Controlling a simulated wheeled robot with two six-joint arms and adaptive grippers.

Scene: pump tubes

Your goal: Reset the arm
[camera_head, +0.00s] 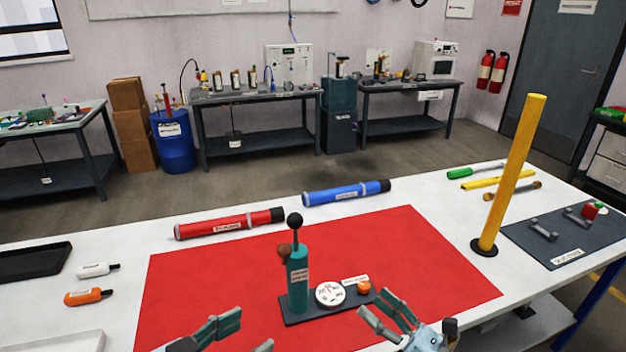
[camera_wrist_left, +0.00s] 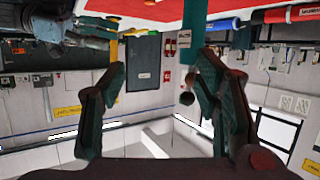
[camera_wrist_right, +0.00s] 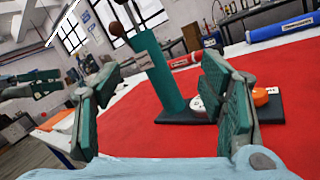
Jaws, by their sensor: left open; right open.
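My left gripper (camera_head: 222,338) is at the bottom edge of the head view, over the near part of the red mat (camera_head: 200,285). It is open with nothing between its fingers, as the left wrist view (camera_wrist_left: 160,95) also shows. My right gripper (camera_head: 388,322) is open and empty, right of it and near the pump base. The teal pump (camera_head: 297,280) with a black ball top stands upright on a dark base with a white gauge (camera_head: 330,294) and an orange knob (camera_head: 364,287). In the right wrist view the pump (camera_wrist_right: 160,75) appears beyond the open fingers.
A red tube (camera_head: 228,224) and a blue tube (camera_head: 345,193) lie behind the mat. A yellow post (camera_head: 510,175) stands at right beside a dark mat (camera_head: 560,255) with small parts. A black tray (camera_head: 35,270) and two small bottles are at left.

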